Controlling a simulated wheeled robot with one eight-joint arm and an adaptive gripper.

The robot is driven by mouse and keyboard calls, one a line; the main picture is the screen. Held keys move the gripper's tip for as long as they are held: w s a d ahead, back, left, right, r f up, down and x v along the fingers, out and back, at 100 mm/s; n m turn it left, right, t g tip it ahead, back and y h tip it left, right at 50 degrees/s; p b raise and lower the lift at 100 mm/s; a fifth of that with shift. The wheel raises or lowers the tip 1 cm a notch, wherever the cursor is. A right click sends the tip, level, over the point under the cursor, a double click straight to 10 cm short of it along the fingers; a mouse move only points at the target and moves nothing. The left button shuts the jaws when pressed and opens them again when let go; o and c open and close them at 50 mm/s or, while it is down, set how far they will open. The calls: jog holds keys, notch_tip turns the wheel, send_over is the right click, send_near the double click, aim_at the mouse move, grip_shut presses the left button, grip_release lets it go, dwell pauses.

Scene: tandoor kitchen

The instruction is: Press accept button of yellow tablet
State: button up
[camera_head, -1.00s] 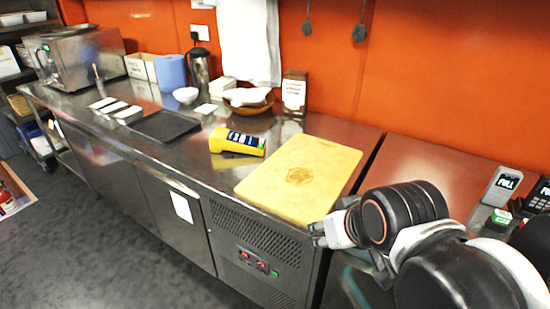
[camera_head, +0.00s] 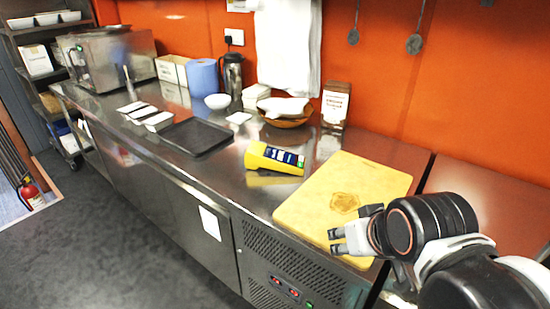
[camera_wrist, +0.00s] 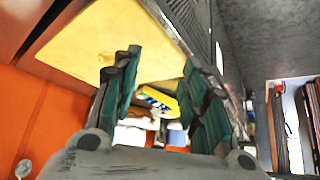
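The yellow tablet (camera_head: 275,158) is a yellow handheld device with a dark screen and coloured keys. It lies on the steel counter, left of and behind the cutting board. Its accept button is too small to make out. My gripper (camera_head: 336,241) is over the front right part of the board, well to the right of the tablet and apart from it. In the wrist view my gripper (camera_wrist: 158,92) has its two green-padded fingers spread with nothing held between them. The tablet (camera_wrist: 158,101) shows between the fingers, farther away and partly hidden.
The yellow cutting board (camera_head: 318,190) lies between my gripper and the tablet. Behind the tablet are a wooden bowl (camera_head: 288,122) and a brown-and-white box (camera_head: 335,103). A black tray (camera_head: 196,137) lies to its left. The steel in front of the tablet is clear.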

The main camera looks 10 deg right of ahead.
jog(key=shift+c, duration=0.6)
grip_shut()
dwell(0.9)
